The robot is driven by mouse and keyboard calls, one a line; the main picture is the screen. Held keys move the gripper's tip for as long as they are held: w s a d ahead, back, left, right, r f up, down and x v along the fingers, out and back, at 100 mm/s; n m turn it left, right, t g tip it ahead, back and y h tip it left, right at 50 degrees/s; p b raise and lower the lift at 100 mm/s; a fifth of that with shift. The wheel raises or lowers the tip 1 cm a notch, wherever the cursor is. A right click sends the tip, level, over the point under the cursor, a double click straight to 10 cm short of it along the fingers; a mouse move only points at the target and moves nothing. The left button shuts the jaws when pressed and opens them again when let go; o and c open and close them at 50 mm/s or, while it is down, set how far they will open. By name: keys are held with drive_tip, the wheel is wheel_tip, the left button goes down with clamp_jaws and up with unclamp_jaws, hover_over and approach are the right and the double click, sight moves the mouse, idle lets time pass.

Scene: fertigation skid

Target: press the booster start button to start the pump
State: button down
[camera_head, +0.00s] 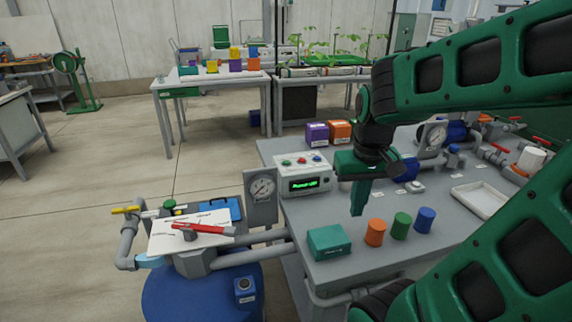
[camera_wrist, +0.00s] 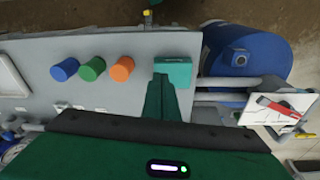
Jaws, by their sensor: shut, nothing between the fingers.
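A white control box (camera_head: 302,176) stands at the left rear of the grey bench in the head view. A small dark box with a round button (camera_head: 244,285) sits on the blue tank, also in the wrist view (camera_wrist: 240,58). My gripper (camera_head: 358,212) is shut and empty, pointing down above the bench, right of the control box and apart from it.
A teal box (camera_head: 329,242) and orange, green and blue cylinders (camera_head: 401,225) stand on the bench's front part. Purple and orange boxes (camera_head: 328,132) stand behind. A gauge panel (camera_head: 261,195) and pipes flank the bench's left edge above the blue tank (camera_head: 190,295).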

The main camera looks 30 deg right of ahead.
drive_tip(key=w+d+r+n+t+h, duration=0.1)
drive_tip(key=w+d+n+t, duration=0.1)
drive_tip(key=w, duration=0.8)
drive_tip(key=w+d+r+n+t+h, duration=0.1)
drive_tip(key=w+d, duration=0.2)
drive_tip(key=w, duration=0.7)
drive_tip(key=r+n+t+h, duration=0.2)
drive_tip(key=n+t, duration=0.2)
hover_over(286, 164)
drive_tip(key=shift+f, duration=0.1)
drive_tip(key=shift+f, duration=0.1)
drive_tip(key=shift+f, duration=4.35)
drive_tip(key=shift+f, duration=0.7)
drive_tip(key=shift+r, duration=0.8)
drive_tip(key=shift+r, duration=0.1)
